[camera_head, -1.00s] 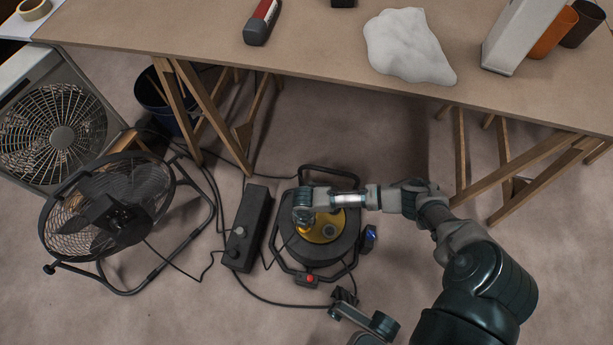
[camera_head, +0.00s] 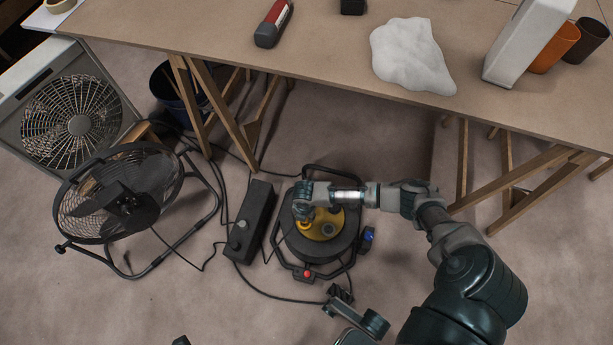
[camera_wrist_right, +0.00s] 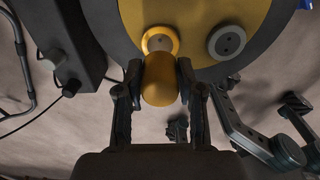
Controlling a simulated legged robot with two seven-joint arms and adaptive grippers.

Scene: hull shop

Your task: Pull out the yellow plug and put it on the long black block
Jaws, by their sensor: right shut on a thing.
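The yellow plug (camera_wrist_right: 160,82) is between the fingers of my right gripper (camera_wrist_right: 160,90), which is shut on it, in the right wrist view. Just beyond it is a yellow-ringed socket (camera_wrist_right: 160,40) on the yellow face of the black cable reel (camera_head: 345,243). Whether the plug's tip is still inside the socket cannot be told. In the head view, my right gripper (camera_head: 303,208) points down over the reel. The long black block (camera_head: 257,208) lies on the floor left of the reel, a round dark knob-like piece at its near end.
A grey round socket (camera_wrist_right: 227,41) sits beside the plug on the reel face. A floor fan (camera_head: 125,195) and box fan (camera_head: 75,122) stand left. Cables run over the floor around the block. The workbench (camera_head: 330,50) and its trestles rise behind. The block's top is mostly bare.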

